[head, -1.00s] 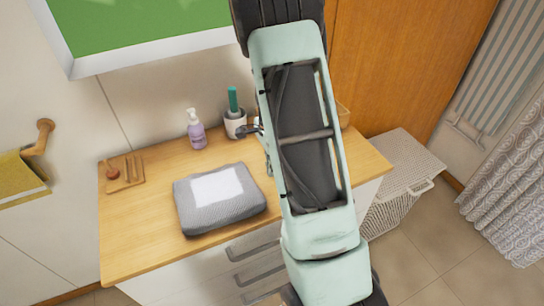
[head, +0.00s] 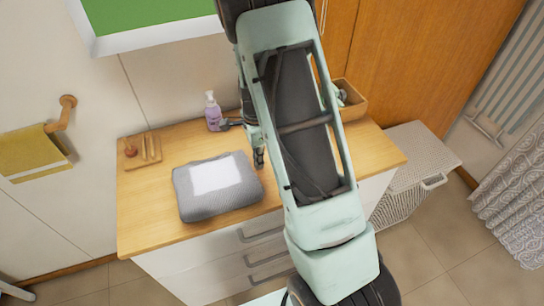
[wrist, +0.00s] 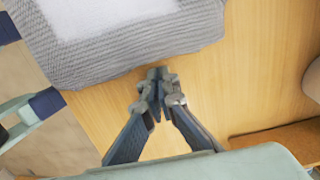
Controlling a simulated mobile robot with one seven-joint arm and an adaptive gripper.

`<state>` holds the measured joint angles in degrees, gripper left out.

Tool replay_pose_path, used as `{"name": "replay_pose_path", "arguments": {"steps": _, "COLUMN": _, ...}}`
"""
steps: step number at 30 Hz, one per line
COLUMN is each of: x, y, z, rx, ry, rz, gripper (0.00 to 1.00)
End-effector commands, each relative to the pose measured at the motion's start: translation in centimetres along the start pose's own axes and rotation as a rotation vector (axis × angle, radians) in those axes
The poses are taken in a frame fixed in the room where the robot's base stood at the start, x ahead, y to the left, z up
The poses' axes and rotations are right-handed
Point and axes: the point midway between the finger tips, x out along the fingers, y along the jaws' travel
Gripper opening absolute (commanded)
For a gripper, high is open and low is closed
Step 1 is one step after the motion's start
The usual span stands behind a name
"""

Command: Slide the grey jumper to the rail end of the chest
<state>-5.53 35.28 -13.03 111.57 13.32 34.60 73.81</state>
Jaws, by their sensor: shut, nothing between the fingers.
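The grey jumper (head: 195,206) lies folded on the wooden top of the chest (head: 150,228), left of centre, with a white patch on its upper face. It also shows at the top of the wrist view (wrist: 130,52). My gripper (head: 259,163) is low over the chest top at the jumper's right side. In the wrist view its shut, empty fingertips (wrist: 158,74) are at the jumper's edge; I cannot tell whether they touch. The towel rail (head: 66,108) is on the wall to the left, beyond the chest's left end.
A small wooden tray (head: 152,150) lies close to the jumper's back left corner. A purple pump bottle (head: 213,116) stands behind the jumper. A wooden box (head: 354,106) is at the back right. Bare wood lies left and in front of the jumper. My arm hides the middle back.

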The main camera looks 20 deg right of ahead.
Motion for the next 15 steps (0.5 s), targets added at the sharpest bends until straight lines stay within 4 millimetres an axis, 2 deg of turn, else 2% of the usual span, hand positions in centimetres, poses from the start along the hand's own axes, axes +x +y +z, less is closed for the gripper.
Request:
{"name": "replay_pose_path", "arguments": {"steps": 1, "x": -0.1, "y": 0.0, "z": 1.3, "rx": -0.006, "ry": 0.0, "rz": 0.001, "gripper": 0.0}}
{"name": "replay_pose_path", "arguments": {"steps": 9, "x": -0.1, "y": 0.0, "z": 7.4, "rx": -0.006, "ry": 0.0, "rz": 0.001, "gripper": 0.0}}
{"name": "replay_pose_path", "arguments": {"steps": 15, "x": -0.1, "y": 0.1, "z": 10.9, "rx": -0.002, "ry": 0.001, "rz": 0.001, "gripper": 0.0}}
